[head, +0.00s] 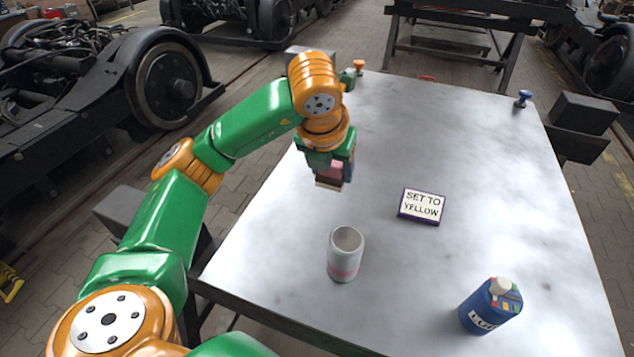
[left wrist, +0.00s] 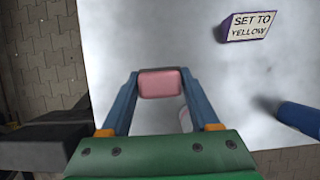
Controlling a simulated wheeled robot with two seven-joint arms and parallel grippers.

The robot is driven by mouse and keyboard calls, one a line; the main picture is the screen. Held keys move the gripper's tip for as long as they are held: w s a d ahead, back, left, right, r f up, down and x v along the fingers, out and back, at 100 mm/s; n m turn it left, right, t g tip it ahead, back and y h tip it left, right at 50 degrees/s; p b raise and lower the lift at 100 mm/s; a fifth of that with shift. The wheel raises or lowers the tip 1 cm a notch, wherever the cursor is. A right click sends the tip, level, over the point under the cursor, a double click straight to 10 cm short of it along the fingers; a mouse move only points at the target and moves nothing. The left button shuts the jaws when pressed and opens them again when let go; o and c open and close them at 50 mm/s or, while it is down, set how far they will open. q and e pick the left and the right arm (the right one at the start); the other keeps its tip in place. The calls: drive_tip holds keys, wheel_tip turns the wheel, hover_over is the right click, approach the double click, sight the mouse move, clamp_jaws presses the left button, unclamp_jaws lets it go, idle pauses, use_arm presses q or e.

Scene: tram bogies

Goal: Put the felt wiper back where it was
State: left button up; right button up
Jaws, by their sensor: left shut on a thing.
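The felt wiper, a pink block (left wrist: 160,84) with a pale underside, is held between the two blue fingers of my left gripper (left wrist: 158,90). In the head view the wiper (head: 328,181) hangs over the left part of the grey metal table (head: 462,140), partly hidden by my left gripper (head: 336,168). It looks raised above the table top, but the exact height is hard to tell. My left gripper is shut on it and points down. My right gripper is in neither view.
A white cup with a pink band (head: 344,260) stands at the near left. A sign reading "SET TO YELLOW" (head: 422,205) is near the middle. A blue bottle (head: 490,308) stands near right. Orange (head: 359,66) and blue (head: 523,98) knobs sit at the far edge.

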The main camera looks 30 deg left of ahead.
use_arm(q)
drive_tip(key=w+a+f+p, duration=0.1)
drive_tip(key=w+a+f, duration=0.2)
drive_tip(key=w+a, duration=0.1)
hover_over(317, 188)
drive_tip(key=f, duration=0.4)
drive_tip(key=shift+s+d+f, duration=0.15)
drive_tip(key=shift+s+f, duration=0.05)
drive_tip(key=shift+f, duration=0.1)
wheel_tip(317, 188, down, 3)
drive_tip(key=shift+w+r+p, duration=0.1)
drive_tip(key=shift+w+p, duration=0.05)
drive_tip(key=shift+p, duration=0.45)
drive_tip(key=shift+f, duration=0.5)
drive_tip(key=o, duration=1)
drive_tip(key=shift+f, duration=0.15)
drive_tip(key=o, duration=0.5)
drive_tip(key=shift+c, duration=0.2)
drive_tip(key=shift+r, duration=0.2)
